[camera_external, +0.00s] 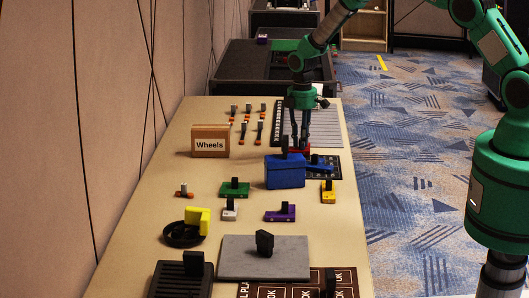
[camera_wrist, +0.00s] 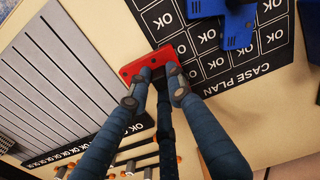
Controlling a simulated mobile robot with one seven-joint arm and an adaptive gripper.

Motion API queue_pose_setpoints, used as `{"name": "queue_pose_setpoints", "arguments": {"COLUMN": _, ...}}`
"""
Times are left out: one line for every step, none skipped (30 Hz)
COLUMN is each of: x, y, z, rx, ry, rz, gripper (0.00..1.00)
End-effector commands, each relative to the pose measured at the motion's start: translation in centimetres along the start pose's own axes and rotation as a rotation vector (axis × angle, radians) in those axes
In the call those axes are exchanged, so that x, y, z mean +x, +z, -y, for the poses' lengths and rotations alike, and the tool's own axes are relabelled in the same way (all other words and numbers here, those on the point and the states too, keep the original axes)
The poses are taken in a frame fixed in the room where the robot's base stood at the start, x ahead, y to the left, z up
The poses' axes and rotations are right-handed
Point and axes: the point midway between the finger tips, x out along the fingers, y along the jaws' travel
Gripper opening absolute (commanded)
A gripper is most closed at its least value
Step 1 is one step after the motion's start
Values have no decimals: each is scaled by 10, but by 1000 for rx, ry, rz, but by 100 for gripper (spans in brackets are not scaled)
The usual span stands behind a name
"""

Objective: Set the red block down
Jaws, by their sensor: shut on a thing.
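The red block (camera_wrist: 140,66) is between my fingertips in the wrist view, at the edge of the black case plan sheet marked OK (camera_wrist: 206,70). My gripper (camera_wrist: 160,76) is shut on it. In the external view my gripper (camera_external: 299,146) points down behind a blue box, and only a sliver of the red block (camera_external: 305,150) shows. I cannot tell whether the block touches the table.
The blue box (camera_external: 285,172) stands just in front of my gripper. A box labelled Wheels (camera_external: 210,143) stands to the left. Green (camera_external: 234,189), purple (camera_external: 281,213) and yellow (camera_external: 328,193) blocks lie nearer. A grey ridged panel (camera_wrist: 60,95) is beside the sheet.

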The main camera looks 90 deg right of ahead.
Motion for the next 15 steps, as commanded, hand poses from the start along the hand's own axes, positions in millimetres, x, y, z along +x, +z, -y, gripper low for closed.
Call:
{"name": "queue_pose_setpoints", "arguments": {"x": 0, "y": 0, "z": 0, "rx": 0, "ry": 1, "rz": -1, "gripper": 0}}
{"name": "queue_pose_setpoints", "arguments": {"x": 0, "y": 0, "z": 0, "rx": 0, "ry": 1, "rz": -1, "gripper": 0}}
{"name": "queue_pose_setpoints", "arguments": {"x": 0, "y": 0, "z": 0, "rx": 0, "ry": 1, "rz": -1, "gripper": 0}}
{"name": "queue_pose_setpoints", "arguments": {"x": 0, "y": 0, "z": 0, "rx": 0, "ry": 1, "rz": -1, "gripper": 0}}
{"name": "queue_pose_setpoints", "arguments": {"x": 0, "y": 0, "z": 0, "rx": 0, "ry": 1, "rz": 0, "gripper": 0}}
{"name": "queue_pose_setpoints", "arguments": {"x": 0, "y": 0, "z": 0, "rx": 0, "ry": 1, "rz": 0, "gripper": 0}}
{"name": "queue_pose_setpoints", "arguments": {"x": 0, "y": 0, "z": 0, "rx": 0, "ry": 0, "rz": 0, "gripper": 0}}
{"name": "queue_pose_setpoints", "arguments": {"x": 0, "y": 0, "z": 0, "rx": 0, "ry": 0, "rz": 0, "gripper": 0}}
{"name": "queue_pose_setpoints", "arguments": {"x": 1, "y": 0, "z": 0, "rx": 0, "ry": 0, "rz": 0, "gripper": 0}}
{"name": "queue_pose_setpoints", "arguments": {"x": 2, "y": 0, "z": 0, "rx": 0, "ry": 0, "rz": 0, "gripper": 0}}
{"name": "queue_pose_setpoints", "arguments": {"x": 2, "y": 0, "z": 0, "rx": 0, "ry": 0, "rz": 0, "gripper": 0}}
{"name": "queue_pose_setpoints", "arguments": {"x": 3, "y": 0, "z": 0, "rx": 0, "ry": 0, "rz": 0, "gripper": 0}}
{"name": "queue_pose_setpoints", "arguments": {"x": 4, "y": 0, "z": 0, "rx": 0, "ry": 0, "rz": 0, "gripper": 0}}
{"name": "queue_pose_setpoints", "arguments": {"x": 5, "y": 0, "z": 0, "rx": 0, "ry": 0, "rz": 0, "gripper": 0}}
{"name": "queue_pose_setpoints", "arguments": {"x": 6, "y": 0, "z": 0, "rx": 0, "ry": 0, "rz": 0, "gripper": 0}}
